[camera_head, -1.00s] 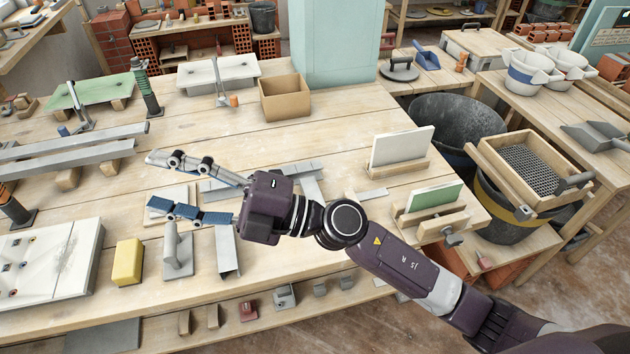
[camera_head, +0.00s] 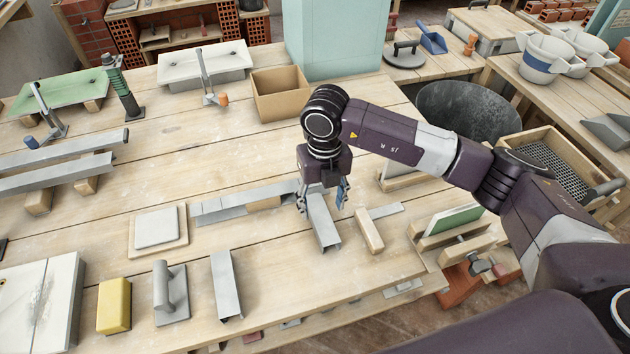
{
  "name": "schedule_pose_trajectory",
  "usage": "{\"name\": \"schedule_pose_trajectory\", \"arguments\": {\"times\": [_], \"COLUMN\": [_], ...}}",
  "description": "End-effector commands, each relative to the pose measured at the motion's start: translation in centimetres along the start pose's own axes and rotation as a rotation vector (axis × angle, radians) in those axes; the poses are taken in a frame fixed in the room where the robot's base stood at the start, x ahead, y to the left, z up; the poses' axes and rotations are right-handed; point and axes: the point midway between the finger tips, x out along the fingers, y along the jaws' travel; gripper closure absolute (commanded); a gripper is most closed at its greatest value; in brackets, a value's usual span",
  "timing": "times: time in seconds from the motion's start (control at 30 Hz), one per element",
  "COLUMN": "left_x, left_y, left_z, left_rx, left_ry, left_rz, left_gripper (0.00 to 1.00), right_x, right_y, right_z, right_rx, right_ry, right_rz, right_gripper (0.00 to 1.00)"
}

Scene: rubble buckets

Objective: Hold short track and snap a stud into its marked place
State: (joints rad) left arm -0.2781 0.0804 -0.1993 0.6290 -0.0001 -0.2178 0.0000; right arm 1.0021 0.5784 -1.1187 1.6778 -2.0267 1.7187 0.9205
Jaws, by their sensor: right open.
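My right gripper (camera_head: 322,202) points down over the bench with its fingers open. One finger is on each side of a short grey metal channel (camera_head: 325,232); I cannot tell whether they touch it. The gripper hides the channel's far end. A longer flat grey metal track (camera_head: 225,208) lies to the left and runs up to behind the gripper. A second short channel (camera_head: 226,285) lies apart near the bench's front edge. I cannot tell which piece is the stud, and no mark is clear. My left gripper is not in view.
A wooden block with a grey strip (camera_head: 369,232) lies just right of the gripper. A trowel-like tool (camera_head: 169,292) and a yellow sponge (camera_head: 115,305) lie front left. A cardboard box (camera_head: 280,95) stands behind. A wooden holder with a green panel (camera_head: 453,222) is at right.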

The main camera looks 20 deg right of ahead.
Motion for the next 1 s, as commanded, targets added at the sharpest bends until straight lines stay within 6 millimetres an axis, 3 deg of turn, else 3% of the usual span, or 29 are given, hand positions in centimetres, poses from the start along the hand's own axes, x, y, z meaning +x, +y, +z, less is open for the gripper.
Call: {"name": "schedule_pose_trajectory", "arguments": {"times": [0.07, 0.17, 0.4, 0.47, 0.57, 0.8, 1.0], "left_x": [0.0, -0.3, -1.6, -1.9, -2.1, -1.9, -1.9], "left_y": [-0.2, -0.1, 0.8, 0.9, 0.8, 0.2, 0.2], "left_z": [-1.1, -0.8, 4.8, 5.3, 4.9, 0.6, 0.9], "left_rx": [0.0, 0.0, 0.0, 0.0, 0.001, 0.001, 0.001], "left_ry": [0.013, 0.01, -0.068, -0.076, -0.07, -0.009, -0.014], "left_rz": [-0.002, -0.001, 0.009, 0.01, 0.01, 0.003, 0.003], "left_gripper": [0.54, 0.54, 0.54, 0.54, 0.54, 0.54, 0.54], "right_x": [0.1, 0.9, 4.5, 5.3, 6.5, 7.8, 7.8], "right_y": [-0.2, -0.3, -0.2, -0.2, -0.1, -0.2, -0.2], "right_z": [0.0, -0.1, -0.1, -0.1, -0.1, 0.0, 0.0], "right_rx": [0.002, 0.003, 0.003, 0.001, 0.001, 0.0, 0.0], "right_ry": [0.001, 0.004, 0.005, 0.003, 0.002, 0.001, 0.0], "right_rz": [-0.007, -0.009, -0.007, -0.006, -0.005, -0.004, -0.004], "right_gripper": [0.47, 0.47, 0.47, 0.47, 0.47, 0.47, 0.47]}}
